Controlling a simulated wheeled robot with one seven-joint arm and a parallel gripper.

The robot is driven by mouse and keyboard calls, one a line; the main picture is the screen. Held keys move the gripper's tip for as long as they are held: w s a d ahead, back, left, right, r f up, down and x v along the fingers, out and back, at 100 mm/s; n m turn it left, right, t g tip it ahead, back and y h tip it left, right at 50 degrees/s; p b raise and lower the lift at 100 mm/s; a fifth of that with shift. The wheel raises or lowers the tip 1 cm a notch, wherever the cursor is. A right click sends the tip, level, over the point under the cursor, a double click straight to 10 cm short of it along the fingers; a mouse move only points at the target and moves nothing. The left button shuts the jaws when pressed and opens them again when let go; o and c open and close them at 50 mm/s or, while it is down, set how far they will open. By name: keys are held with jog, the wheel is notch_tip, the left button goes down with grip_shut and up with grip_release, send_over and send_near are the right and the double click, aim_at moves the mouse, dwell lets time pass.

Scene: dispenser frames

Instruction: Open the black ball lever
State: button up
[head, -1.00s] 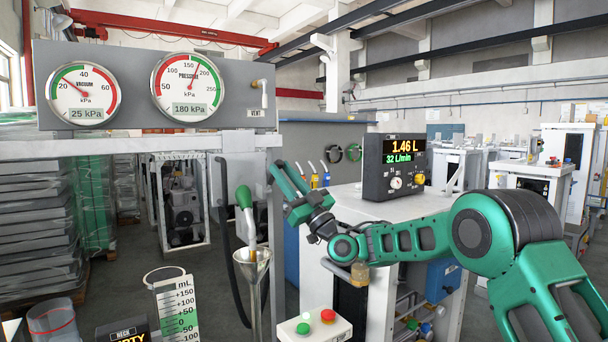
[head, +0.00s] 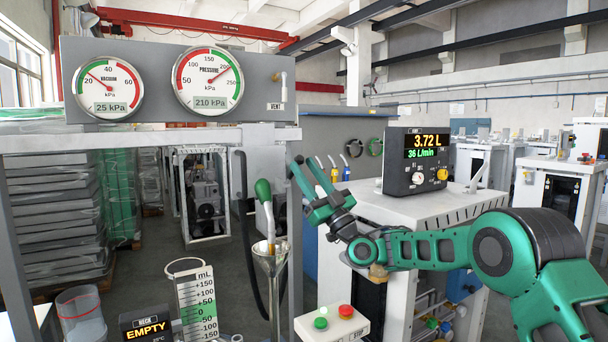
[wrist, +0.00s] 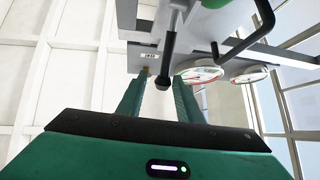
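A dark rod with a black rounded knob (wrist: 164,80) shows in the wrist view, between the fingertips of my gripper (wrist: 160,76). The fingers stand apart, with a visible gap on each side of the knob. I cannot tell how far the knob is in depth from the fingers. In the head view my gripper (head: 301,174) is raised right of the green-handled spout (head: 264,192).
A gauge panel (head: 150,115) stands above the bench, its pressure gauge (head: 210,80) reading 210 kPa. A funnel (head: 272,262) is under the spout. The flow meter (head: 408,170) shows 3.72 L and 36 L/min. A button box (head: 331,325) and an EMPTY display (head: 147,327) are in front.

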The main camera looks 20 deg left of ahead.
jog(key=shift+s+a, duration=0.1)
dwell(0.3)
jog(key=v, duration=1)
jog(key=shift+d+f, duration=0.3)
dwell(0.5)
